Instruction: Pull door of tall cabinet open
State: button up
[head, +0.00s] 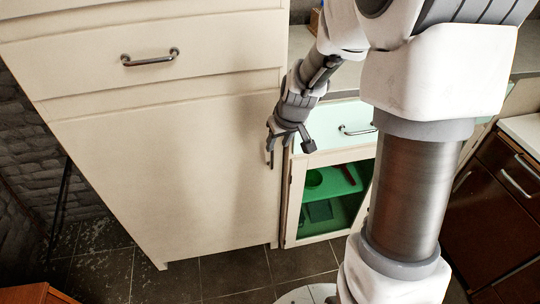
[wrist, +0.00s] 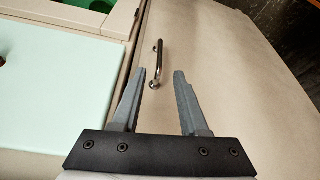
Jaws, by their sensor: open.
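The tall cream cabinet fills the left of the head view, with its large flat door (head: 170,175) below a drawer. The door looks shut. Its slim metal handle (wrist: 159,62) is near the door's edge and is mostly hidden by my gripper in the head view. My gripper (head: 289,146) is open at the door's right edge, close to the handle. In the wrist view my gripper's two fingertips (wrist: 160,74) are apart, and the handle's near end shows between them, nearer the left finger.
The drawer has its own metal handle (head: 150,57). A low mint-green unit (head: 325,125) with an open green compartment (head: 325,200) stands right beside the cabinet. A brown cabinet (head: 505,200) is at the far right. Dark floor tiles (head: 235,272) are clear in front.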

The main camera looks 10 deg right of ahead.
aim_at(272, 156)
jog(key=b+x, duration=0.2)
jog(key=x, duration=0.8)
jog(key=shift+w+f, duration=0.1)
jog(key=shift+f, duration=0.05)
grip_shut()
jog(key=shift+a, duration=0.1)
dwell(0.9)
